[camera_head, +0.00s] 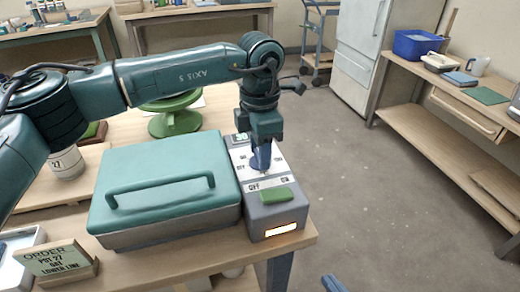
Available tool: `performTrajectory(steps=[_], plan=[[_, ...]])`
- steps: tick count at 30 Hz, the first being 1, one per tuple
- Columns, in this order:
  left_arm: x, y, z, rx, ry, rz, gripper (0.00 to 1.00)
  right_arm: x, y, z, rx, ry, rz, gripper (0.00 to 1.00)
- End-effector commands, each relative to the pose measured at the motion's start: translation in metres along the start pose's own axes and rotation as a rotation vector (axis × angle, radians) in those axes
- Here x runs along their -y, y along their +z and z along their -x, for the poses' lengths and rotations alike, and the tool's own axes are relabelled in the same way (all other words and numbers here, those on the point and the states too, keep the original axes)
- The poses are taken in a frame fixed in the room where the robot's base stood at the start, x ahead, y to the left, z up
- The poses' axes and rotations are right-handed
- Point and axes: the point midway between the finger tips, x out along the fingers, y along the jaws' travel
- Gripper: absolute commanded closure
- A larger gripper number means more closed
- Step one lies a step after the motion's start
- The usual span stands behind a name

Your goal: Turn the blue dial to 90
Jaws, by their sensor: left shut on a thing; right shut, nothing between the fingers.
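The grey control box (275,212) stands at the right end of the near table, with a white top panel bearing small marks. My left gripper (261,160) points down onto this panel, shut on the blue dial, which the fingers mostly hide. A small green display (240,138) sits behind the dial; its digits are too small to read surely, perhaps 30. A green switch (276,195) lies at the box's front, by the words OFF and ON. My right gripper (332,284) shows only as blue tips at the bottom edge, shut and empty, apart from the box.
A teal-lidded case (165,175) with a handle stands directly left of the box. An order sign (58,262) stands at front left, a green turntable (175,118) behind. Open floor lies right of the table; a side bench (440,130) stands beyond.

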Motion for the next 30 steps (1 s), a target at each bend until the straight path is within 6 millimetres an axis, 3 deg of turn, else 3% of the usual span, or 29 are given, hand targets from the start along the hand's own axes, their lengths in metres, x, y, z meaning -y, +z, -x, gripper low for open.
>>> performTrajectory(steps=[17, 18, 25, 30], plan=[[-0.0003, 0.0003, 0.0009, 0.002, 0.001, -0.028, 0.83, 0.0004, -0.0035, 0.0003, -0.011, -0.001, 0.002, 1.00], [-0.0003, 0.0003, 0.0009, 0.002, 0.001, -0.028, 0.57, 0.0005, -0.0034, 0.0003, -0.011, -0.001, 0.002, 1.00], [-0.0002, 0.0002, 0.0005, 0.001, 0.001, -0.028, 0.38, 0.0006, -0.0028, 0.0002, -0.008, -0.002, 0.002, 1.00], [-0.0001, 0.0001, 0.0003, 0.001, 0.000, -0.028, 0.38, 0.0006, -0.0025, 0.0002, -0.007, -0.002, 0.002, 1.00]])
